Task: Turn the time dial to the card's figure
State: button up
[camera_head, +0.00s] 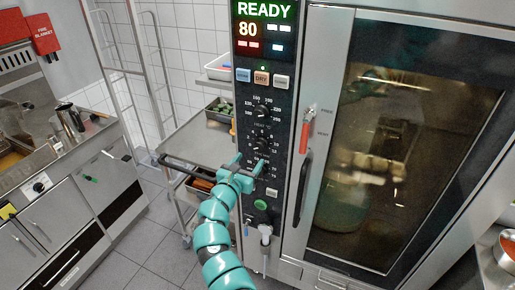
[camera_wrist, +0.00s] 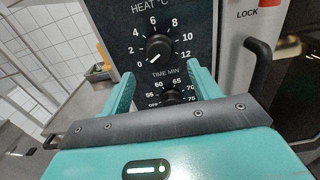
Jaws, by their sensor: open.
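The oven's control panel shows dials in a column. The time dial (camera_wrist: 158,48) is a black knob with a scale from 0 to 12 and TIME MIN printed below it; its white mark points lower left, towards 0. It also shows in the head view (camera_head: 262,143). My gripper (camera_wrist: 161,74) is open and empty in front of the panel, its fingertips just below the time dial and either side of a lower dial (camera_wrist: 171,96). I cannot tell whether they touch anything. In the head view my gripper (camera_head: 248,164) partly covers the lower panel. I make out no card.
A heat dial (camera_head: 263,111) sits above the time dial. The lit display (camera_head: 263,24) reads READY and 80. A red-tipped lever (camera_head: 306,131) and dark door handle (camera_head: 301,187) stand right of the panel. A trolley (camera_head: 200,137) stands to the left.

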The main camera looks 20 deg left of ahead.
aim_at(258, 147)
jog(key=w+b, duration=0.1)
jog(key=w, duration=0.4)
jog(key=shift+w+f, duration=0.15)
jog(key=shift+w, duration=0.15)
jog(key=shift+w+b, duration=0.35)
jog(key=shift+w, duration=0.75)
jog(key=shift+r, duration=0.2)
jog(key=c, duration=1)
jog(key=shift+o, duration=0.2)
